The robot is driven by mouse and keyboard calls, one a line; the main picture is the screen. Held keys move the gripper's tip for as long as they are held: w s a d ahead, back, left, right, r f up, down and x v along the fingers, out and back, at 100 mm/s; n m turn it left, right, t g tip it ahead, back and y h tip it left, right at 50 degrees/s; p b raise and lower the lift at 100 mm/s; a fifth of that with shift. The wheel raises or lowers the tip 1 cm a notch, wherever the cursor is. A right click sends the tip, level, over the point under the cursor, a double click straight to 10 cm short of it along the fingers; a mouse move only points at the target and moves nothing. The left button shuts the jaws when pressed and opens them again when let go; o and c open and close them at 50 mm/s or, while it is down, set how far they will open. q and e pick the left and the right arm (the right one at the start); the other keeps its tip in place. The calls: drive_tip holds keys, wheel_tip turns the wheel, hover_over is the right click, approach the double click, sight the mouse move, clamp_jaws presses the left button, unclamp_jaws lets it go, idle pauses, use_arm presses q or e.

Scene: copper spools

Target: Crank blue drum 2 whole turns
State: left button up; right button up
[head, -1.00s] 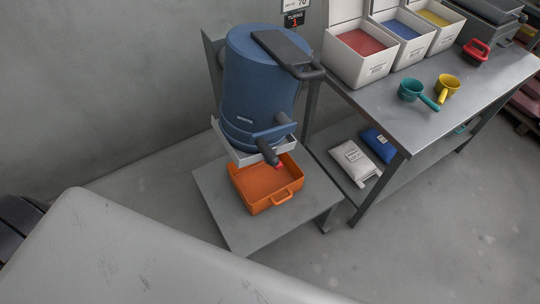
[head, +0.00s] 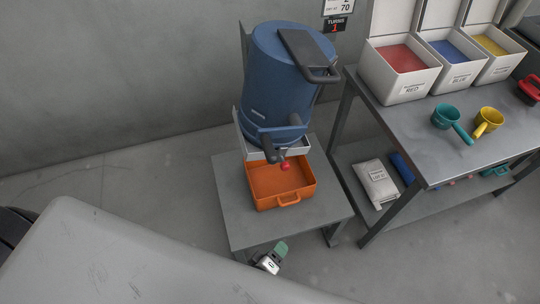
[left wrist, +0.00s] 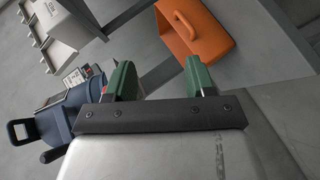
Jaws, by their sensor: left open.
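The blue drum (head: 277,88) stands tilted on its stand, with a dark bar and loop handle (head: 305,57) across its top. A dark cylindrical grip (head: 270,152) sticks out low on its front, beside a small red knob (head: 286,167). The drum shows sideways at the left of the left wrist view (left wrist: 72,112). My left gripper (head: 279,252) is at the front edge of the low table, apart from the drum. In the left wrist view its green fingers (left wrist: 160,78) are spread with nothing between them. My right gripper is out of view.
An orange tray (head: 306,188) sits below the drum on the low grey table (head: 228,205). A metal bench (head: 400,125) at right holds labelled bins and scoops (head: 446,116). Bags (head: 377,182) lie on its lower shelf.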

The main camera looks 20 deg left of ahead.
sight(274, 163)
use_arm(q)
drive_tip(key=w+d+r+n+t+y, duration=0.1)
drive_tip(key=w+d+r+n+t, duration=0.15)
drive_tip(key=r+n, duration=0.3)
drive_tip(key=w+d+r+n+t+y, duration=0.1)
drive_tip(key=w+r+n+t+y, duration=0.2)
drive_tip(key=r, duration=0.4)
drive_tip(key=a+r+n+g+y, duration=0.35)
drive_tip(key=r+n+y, duration=0.65)
drive_tip(key=r+n, duration=1.25)
drive_tip(key=w+a+f+n+p, duration=0.1)
drive_tip(key=w, duration=0.1)
drive_tip(key=w+a+f+n+p, duration=0.1)
drive_tip(key=w+a+f, duration=0.1)
drive_tip(key=w+a+f+n+p, duration=0.1)
drive_tip(key=w+a+n, duration=0.1)
drive_tip(key=w, duration=0.1)
drive_tip(key=shift+a+f, duration=0.15)
drive_tip(key=shift+f, duration=0.2)
drive_tip(key=shift+w+a+f, duration=0.15)
drive_tip(key=shift+w+a, duration=0.1)
drive_tip(key=shift+w, duration=0.15)
clamp_jaws()
